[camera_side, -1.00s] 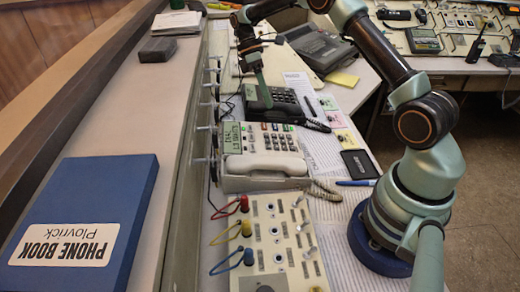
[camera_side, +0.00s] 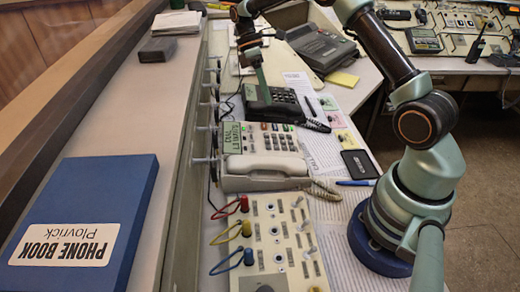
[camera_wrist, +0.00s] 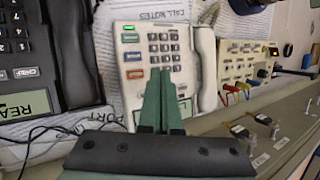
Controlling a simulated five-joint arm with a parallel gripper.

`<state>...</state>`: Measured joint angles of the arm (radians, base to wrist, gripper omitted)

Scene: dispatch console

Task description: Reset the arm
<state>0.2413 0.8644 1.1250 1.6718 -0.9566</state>
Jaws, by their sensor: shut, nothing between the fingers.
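My gripper (camera_side: 264,90) is shut and empty, its green fingers pointing down over the desk close to the black phone (camera_side: 284,100) in the side view. In the wrist view the closed green fingers (camera_wrist: 160,85) overlap the lower part of the white phone's keypad side. The white phone (camera_side: 235,182), with a green display and a keypad, stands in front of the black phone, its handset lying along its near side. In the wrist view the white phone (camera_wrist: 128,29) is at the centre and the black phone (camera_wrist: 20,75) at the left.
A switch panel (camera_side: 262,264) with red, yellow and blue cables sits nearest the camera. A blue phone book (camera_side: 120,190) lies on the left ledge. A grey desk machine (camera_side: 315,45) stands behind. Papers, a pen (camera_side: 356,183) and a dark notebook (camera_side: 358,163) lie on the right.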

